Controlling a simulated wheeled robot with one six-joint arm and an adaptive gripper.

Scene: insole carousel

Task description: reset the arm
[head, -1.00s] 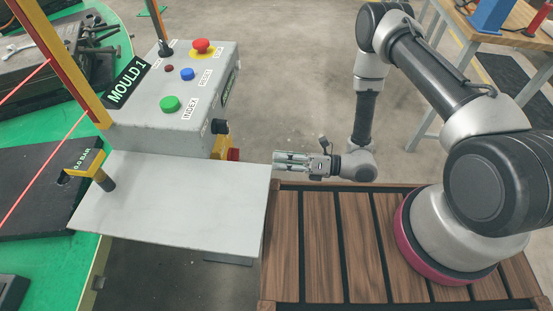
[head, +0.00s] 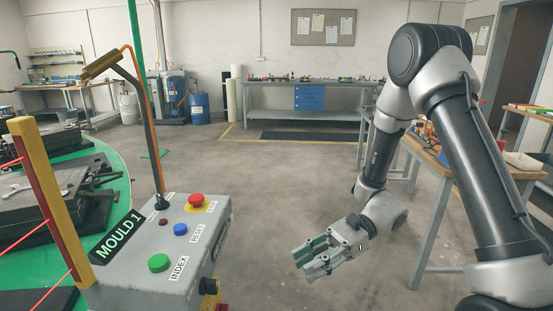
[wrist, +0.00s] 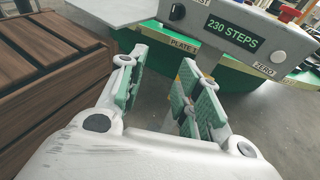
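My gripper (head: 303,264) hangs in free air to the right of the grey control box, over the open floor, with its fingers angled down to the left. In the wrist view, my gripper (wrist: 162,65) has its two green-padded fingers spread apart with nothing held between them. My arm comes in from the right edge of the head view and bends at a high elbow down to the gripper.
The control box (head: 142,260) marked MOULD 1 has red, blue and green buttons. A green round table (head: 122,192) stands at left, with a red-and-yellow post (head: 48,195). A workbench (head: 442,192) is behind my arm. A display (wrist: 232,34) reads 230 STEPS.

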